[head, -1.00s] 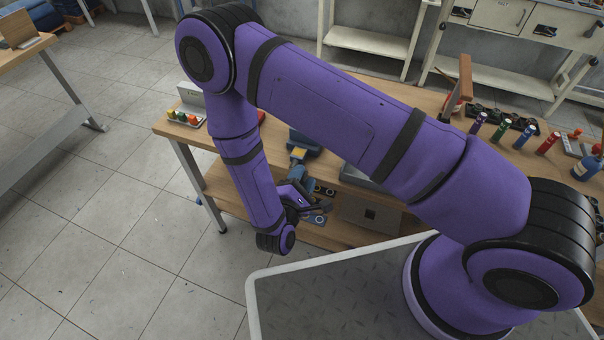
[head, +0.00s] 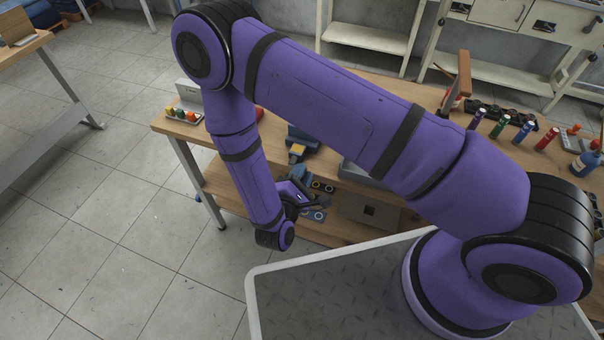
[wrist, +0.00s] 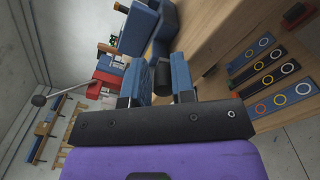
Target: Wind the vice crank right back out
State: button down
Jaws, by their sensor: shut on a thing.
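The blue vice (head: 303,137) sits at the front edge of the wooden bench, with a yellowish block on its near side. In the wrist view the blue vice body (wrist: 142,28) is at top centre. My gripper (head: 306,181) is low in front of the bench, just below the vice, partly hidden by my own wrist. In the wrist view the blue-grey fingers of my gripper (wrist: 157,78) close around a short dark cylinder, the crank handle (wrist: 161,70). The crank's arm and screw are mostly hidden, so its angle cannot be told.
Ring-marked blue plates (wrist: 275,74) lie on the lower shelf. A red device (wrist: 106,76) with a ball-ended lever (wrist: 39,100) is left in the wrist view. Coloured bottles (head: 502,128) stand at the bench's right. Open floor (head: 110,210) lies left.

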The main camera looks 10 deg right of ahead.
aim_at(289, 165)
jog(key=shift+a+r+n, duration=0.1)
jog(key=shift+n, duration=0.3)
jog(key=n, duration=0.2)
jog(key=r+n, duration=0.1)
jog(key=n, duration=0.1)
jog(key=shift+w+a+r, duration=0.15)
jog(key=shift+a, duration=0.2)
jog(key=n, duration=0.2)
jog(key=w+a+r+n, duration=0.1)
jog(key=n, duration=0.2)
jog(key=a+n, duration=0.1)
jog(key=n, duration=0.2)
jog(key=shift+w+a+r, duration=0.1)
jog(key=shift+w+r, duration=0.15)
jog(key=w+a+f+n, duration=0.1)
jog(key=a+f+n, duration=0.1)
jog(key=n, duration=0.8)
jog(key=w+a+f+n, duration=0.2)
jog(key=n, duration=0.8)
jog(key=shift+w+a+f+n, duration=0.15)
jog(key=shift+a+f+n, duration=0.1)
jog(key=shift+n, duration=0.15)
